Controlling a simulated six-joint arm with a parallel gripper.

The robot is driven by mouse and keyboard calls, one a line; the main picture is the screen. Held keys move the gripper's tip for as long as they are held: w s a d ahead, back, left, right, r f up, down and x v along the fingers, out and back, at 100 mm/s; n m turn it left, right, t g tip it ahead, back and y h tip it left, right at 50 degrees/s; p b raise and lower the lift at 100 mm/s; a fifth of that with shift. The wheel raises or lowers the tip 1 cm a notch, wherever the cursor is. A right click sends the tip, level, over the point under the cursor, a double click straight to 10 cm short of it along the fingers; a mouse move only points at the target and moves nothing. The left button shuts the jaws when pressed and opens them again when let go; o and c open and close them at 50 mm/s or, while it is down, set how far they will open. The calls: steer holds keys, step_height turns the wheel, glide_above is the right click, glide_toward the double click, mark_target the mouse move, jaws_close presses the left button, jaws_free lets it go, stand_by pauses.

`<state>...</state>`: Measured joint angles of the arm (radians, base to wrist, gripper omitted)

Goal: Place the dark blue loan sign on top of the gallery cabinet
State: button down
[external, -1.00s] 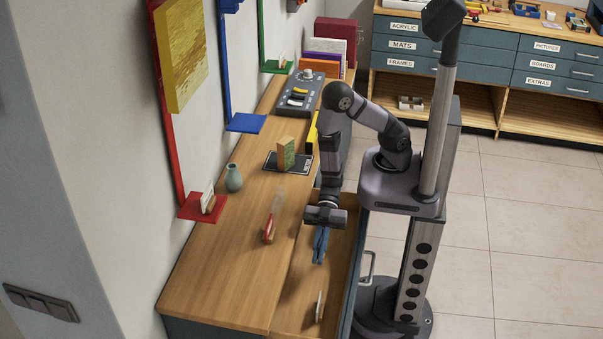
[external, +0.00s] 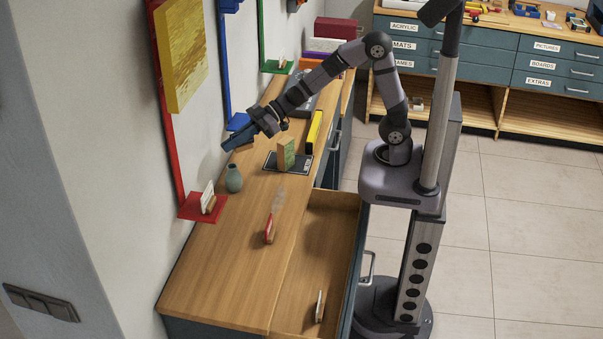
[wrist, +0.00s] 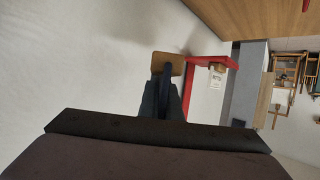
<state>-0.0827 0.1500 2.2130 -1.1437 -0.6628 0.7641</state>
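The dark blue loan sign (wrist: 168,68) appears in the wrist view as a dark blue panel with a wooden base, between my fingertips. My gripper (wrist: 165,98) is shut on it. In the external view my gripper (external: 240,135) is raised over the wall side of the gallery cabinet (external: 215,275), close to the blue wall shelf (external: 236,119). The sign blends with the fingers there, so its outline is unclear. The cabinet has a wooden top, and its front drawer (external: 325,245) is pulled open.
A grey-green vase (external: 234,179), a red sign (external: 270,230) and a green block (external: 285,153) on a dark mat (external: 270,166) stand on the top. A small white sign (external: 319,307) is in the drawer. A red wall shelf (external: 190,208) juts out left. The near top is clear.

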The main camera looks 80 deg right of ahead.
steer(key=d+m+t+h, duration=0.1)
steer(key=d, duration=0.7)
steer(key=w+d+m+h+p, duration=0.1)
steer(key=d+m+h, duration=0.1)
steer(key=d, duration=0.7)
steer(key=w+d+m+t+h, duration=0.1)
steer(key=d+h, duration=0.1)
steer(key=d, duration=0.6)
steer(key=shift+w+d+m+t+p, duration=0.15)
steer(key=shift+m+t+p, duration=0.15)
steer(key=shift+m, duration=0.1)
steer(key=s+d+f+m+h, duration=0.2)
steer(key=s+d+f, duration=0.1)
steer(key=d+f, duration=0.3)
steer(key=s+d+f+m+h, duration=0.2)
steer(key=s+d+f, duration=0.1)
steer(key=d, duration=0.5)
steer(key=shift+t, duration=0.4)
steer(key=shift+w+f, duration=0.15)
steer(key=shift+f, duration=2.45)
steer(key=shift+w+f, duration=0.1)
steer(key=shift+f, duration=2.45)
steer(key=shift+f, duration=0.1)
steer(key=shift+f, duration=0.15)
steer(key=c, duration=2)
jaws_free()
